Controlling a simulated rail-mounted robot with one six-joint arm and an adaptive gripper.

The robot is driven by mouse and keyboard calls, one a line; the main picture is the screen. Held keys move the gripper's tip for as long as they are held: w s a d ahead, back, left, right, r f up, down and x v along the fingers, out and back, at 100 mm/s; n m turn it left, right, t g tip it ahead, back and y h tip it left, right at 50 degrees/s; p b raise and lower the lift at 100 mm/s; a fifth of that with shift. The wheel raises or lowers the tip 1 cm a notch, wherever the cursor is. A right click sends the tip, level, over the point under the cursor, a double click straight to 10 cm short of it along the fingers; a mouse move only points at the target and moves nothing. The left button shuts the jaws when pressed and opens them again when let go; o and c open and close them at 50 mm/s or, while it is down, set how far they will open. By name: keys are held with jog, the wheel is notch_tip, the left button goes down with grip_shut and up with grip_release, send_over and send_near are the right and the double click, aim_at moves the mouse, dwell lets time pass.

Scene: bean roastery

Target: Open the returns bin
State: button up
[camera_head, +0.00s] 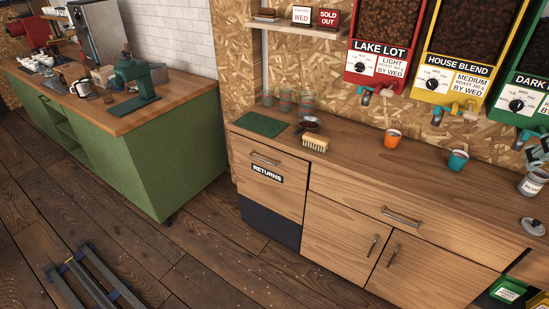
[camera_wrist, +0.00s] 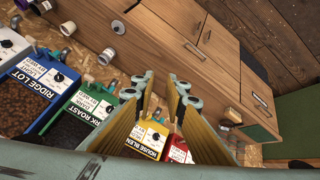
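The returns bin (camera_head: 272,194) is a light wood front in the left end of the counter, labelled RETURNS, with a bar handle (camera_head: 265,158) near its top. Its front looks closed, flush with the cabinet, above a dark plinth. In the wrist view the bin front (camera_wrist: 258,82) shows tilted at the right, with its handle (camera_wrist: 261,100). My gripper (camera_wrist: 160,82) is open and empty in the wrist view, its padded fingers spread apart above the counter. It is well away from the bin handle. At most a small part of it shows at the head view's right edge.
The wooden counter (camera_head: 360,160) carries a green mat (camera_head: 260,124), a brush (camera_head: 316,143), an orange cup (camera_head: 392,138) and a teal cup (camera_head: 458,160). Bean dispensers (camera_head: 385,40) hang behind. A green cabinet (camera_head: 175,150) stands left; the floor before the bin is clear.

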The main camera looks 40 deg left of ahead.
jog(key=w+a+f+n+t+y+b, duration=0.15)
jog(key=w+a+f+n, duration=0.3)
jog(key=w+a, duration=0.75)
jog(key=w+a+f+n+t+y+b, duration=0.1)
jog(key=w+a+f+n+y, duration=0.35)
jog(key=w+a, duration=0.8)
jog(key=w+a+f+n, duration=0.1)
jog(key=w+a+f, duration=0.1)
jog(key=a+f, duration=0.7)
jog(key=a+f+n+g+y+b, duration=0.1)
jog(key=a+f+n, duration=0.1)
jog(key=a+f, duration=0.35)
jog(key=a+f+n+g+y, duration=0.1)
jog(key=a+f+n+y, duration=0.15)
jog(key=a, duration=0.65)
jog(key=a+f+n+y+b, duration=0.1)
jog(key=a+f, duration=0.4)
jog(key=a, duration=0.2)
jog(key=n+g+y+b, duration=0.1)
jog(key=n+g+y, duration=0.2)
jog(key=n, duration=0.1)
send_near(288, 154)
jog(key=s+a+r, duration=0.2)
jog(key=a, duration=0.4)
notch_tip(288, 154, down, 8)
jog(key=s+a+y+b, duration=0.1)
jog(key=s+b, duration=0.1)
jog(key=shift+s+a+n+g, duration=0.3)
jog(key=shift+s+n+g, duration=0.05)
jog(key=shift+g, duration=0.1)
